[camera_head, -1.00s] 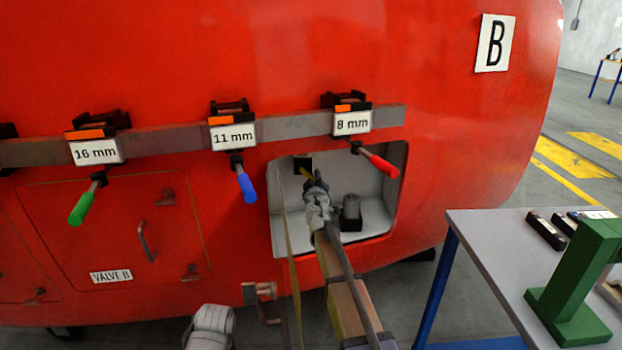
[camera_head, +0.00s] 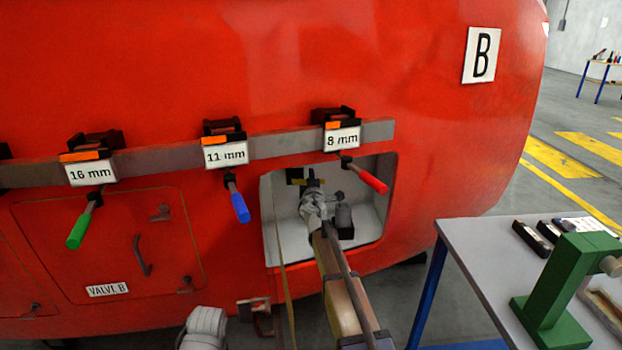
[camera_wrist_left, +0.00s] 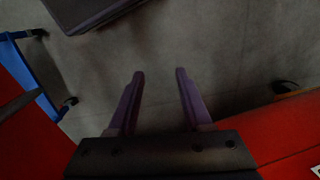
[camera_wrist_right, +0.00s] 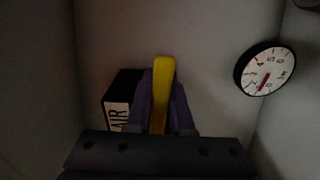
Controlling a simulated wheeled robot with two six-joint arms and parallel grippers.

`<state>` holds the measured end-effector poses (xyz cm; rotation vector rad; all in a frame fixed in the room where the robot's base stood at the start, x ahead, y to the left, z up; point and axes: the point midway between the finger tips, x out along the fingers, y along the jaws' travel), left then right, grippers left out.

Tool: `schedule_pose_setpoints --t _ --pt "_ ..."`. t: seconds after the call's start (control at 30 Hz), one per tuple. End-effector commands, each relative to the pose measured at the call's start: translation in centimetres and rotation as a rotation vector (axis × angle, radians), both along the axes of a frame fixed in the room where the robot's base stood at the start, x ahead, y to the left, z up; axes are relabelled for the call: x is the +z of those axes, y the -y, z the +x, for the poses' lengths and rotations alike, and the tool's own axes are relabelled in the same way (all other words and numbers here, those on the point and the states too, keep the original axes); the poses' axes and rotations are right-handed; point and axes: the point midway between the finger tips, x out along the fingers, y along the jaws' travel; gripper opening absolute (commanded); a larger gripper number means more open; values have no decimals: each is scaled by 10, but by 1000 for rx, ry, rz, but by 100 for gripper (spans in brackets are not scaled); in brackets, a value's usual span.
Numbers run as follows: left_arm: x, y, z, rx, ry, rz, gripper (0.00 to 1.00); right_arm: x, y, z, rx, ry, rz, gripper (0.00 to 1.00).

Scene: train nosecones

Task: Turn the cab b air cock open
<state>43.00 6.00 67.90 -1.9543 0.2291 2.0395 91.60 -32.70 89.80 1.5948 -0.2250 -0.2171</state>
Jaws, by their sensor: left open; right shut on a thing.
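The air cock's yellow lever (camera_wrist_right: 163,80) stands upright in the right wrist view, in front of a black block (camera_wrist_right: 119,97) with a white AIR label. In the head view a bit of yellow (camera_head: 295,181) shows by the dark block inside the open recess (camera_head: 270,215) of the red nosecone. My right gripper (camera_wrist_right: 160,100) is shut on the lever, one finger on each side. In the head view the right gripper (camera_head: 311,180) reaches into the recess and partly hides the cock. My left gripper (camera_wrist_left: 160,73) is open and empty above the floor.
A round gauge (camera_wrist_right: 265,68) is right of the lever. A table (camera_head: 470,257) with a green stand (camera_head: 560,295) is at right.

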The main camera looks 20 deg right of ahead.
Motion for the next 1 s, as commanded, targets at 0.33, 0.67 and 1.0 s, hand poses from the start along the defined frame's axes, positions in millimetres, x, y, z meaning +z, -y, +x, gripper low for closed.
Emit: schedule_pose_setpoints --t 0.33,0.67,1.0 --pt "3 0 0 0 0 0 50 3 0 0 1 -14 -50 0" --pt "3 0 0 0 0 0 50 3 -1 0 1 -15 -52 0" --pt "3 0 0 0 0 0 50 3 0 0 1 -14 -50 50"
